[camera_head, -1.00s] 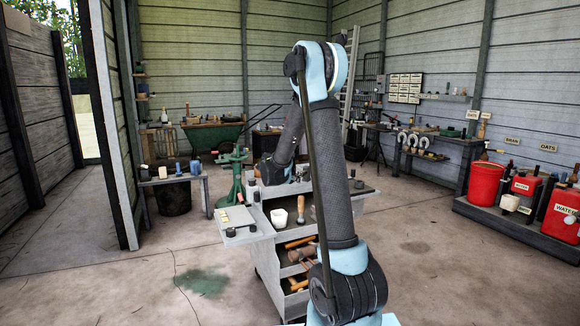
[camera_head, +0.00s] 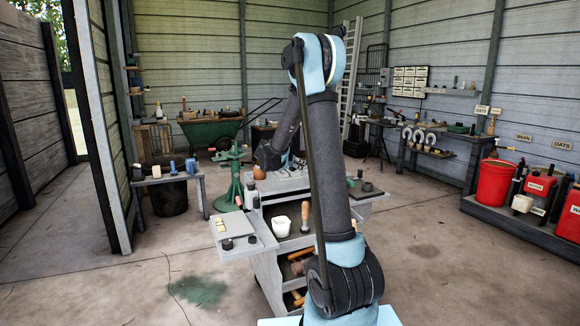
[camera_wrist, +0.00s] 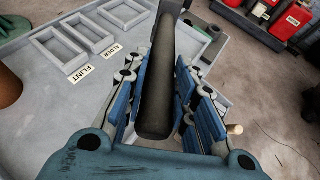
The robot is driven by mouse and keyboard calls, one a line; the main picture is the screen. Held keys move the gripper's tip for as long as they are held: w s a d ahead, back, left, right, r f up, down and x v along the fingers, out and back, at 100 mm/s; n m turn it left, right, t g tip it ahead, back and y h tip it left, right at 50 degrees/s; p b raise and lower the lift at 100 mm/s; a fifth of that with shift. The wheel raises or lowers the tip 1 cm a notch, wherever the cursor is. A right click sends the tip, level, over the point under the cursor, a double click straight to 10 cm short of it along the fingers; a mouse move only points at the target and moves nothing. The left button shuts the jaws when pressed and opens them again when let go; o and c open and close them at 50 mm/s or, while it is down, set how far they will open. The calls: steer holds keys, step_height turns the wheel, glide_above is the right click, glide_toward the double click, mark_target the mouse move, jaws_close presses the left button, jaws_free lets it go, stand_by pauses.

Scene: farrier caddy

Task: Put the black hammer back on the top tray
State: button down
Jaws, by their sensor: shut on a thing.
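The black hammer shows in the wrist view as a dark, tapering handle (camera_wrist: 157,108) running up to the top edge; its head is not visible. My gripper (camera_wrist: 163,78) is shut on it, with blue finger pads on both sides. The grey top tray (camera_wrist: 40,62) lies below, with raised rectangular frames and labels, one reading FLINT. I cannot tell whether the hammer touches it. In the head view the cart's top tray (camera_head: 290,184) is partly behind my arm, and the gripper and hammer cannot be made out.
The cart's side shelf (camera_head: 240,246) juts out left. A white cup (camera_head: 281,223) and a wooden-handled tool (camera_head: 305,214) stand on its lower level. A brown pot (camera_wrist: 9,88) is at the tray's left. A green stand (camera_head: 232,180) is close behind left. Open floor lies right.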

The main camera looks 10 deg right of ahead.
steer(key=shift+w+a, duration=0.1)
steer(key=shift+a, duration=0.6)
steer(key=shift+a+f, duration=0.1)
steer(key=shift+f, duration=3.35)
steer(key=c, duration=1.2)
jaws_free()
steer(key=shift+c, duration=0.2)
steer(key=v, duration=1.2)
steer(key=shift+f, duration=0.15)
